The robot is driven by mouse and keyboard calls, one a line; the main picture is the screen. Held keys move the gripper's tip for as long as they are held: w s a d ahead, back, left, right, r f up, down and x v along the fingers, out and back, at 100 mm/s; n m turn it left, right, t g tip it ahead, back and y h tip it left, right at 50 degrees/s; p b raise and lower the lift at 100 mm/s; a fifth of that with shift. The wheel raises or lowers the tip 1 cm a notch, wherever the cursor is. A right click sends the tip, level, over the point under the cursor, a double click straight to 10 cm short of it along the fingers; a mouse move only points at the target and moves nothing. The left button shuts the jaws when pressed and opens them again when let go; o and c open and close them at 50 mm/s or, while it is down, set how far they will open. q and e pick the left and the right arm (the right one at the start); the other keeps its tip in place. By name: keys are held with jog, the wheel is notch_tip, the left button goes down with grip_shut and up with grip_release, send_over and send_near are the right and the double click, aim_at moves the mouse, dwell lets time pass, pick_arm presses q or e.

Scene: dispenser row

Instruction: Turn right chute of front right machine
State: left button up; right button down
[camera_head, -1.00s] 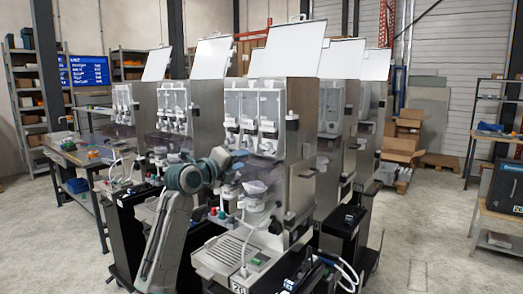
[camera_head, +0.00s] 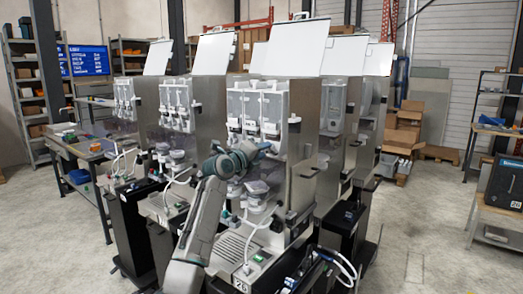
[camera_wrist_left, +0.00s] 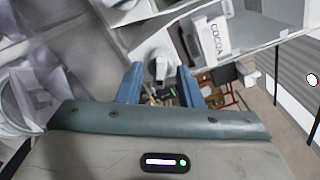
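The front right machine (camera_head: 300,185) is a steel dispenser with clear canisters (camera_head: 258,103) and white chutes below them. Its right chute (camera_head: 270,131) is white and sits just above my left gripper (camera_head: 262,148). In the left wrist view a white chute (camera_wrist_left: 158,62) hangs between the two blue fingers of my left gripper (camera_wrist_left: 160,82). The fingers stand apart with gaps on both sides of the chute, so the gripper is open. Whether a finger touches the chute cannot be told. My right gripper is not in view.
A box or label reading COCOA (camera_wrist_left: 214,36) is close by in the left wrist view. Under the chutes are a clear bowl (camera_head: 258,187) and a drip tray (camera_head: 238,248). More machines (camera_head: 178,105) stand to the left.

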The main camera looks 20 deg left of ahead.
pick_arm(q)
grip_shut()
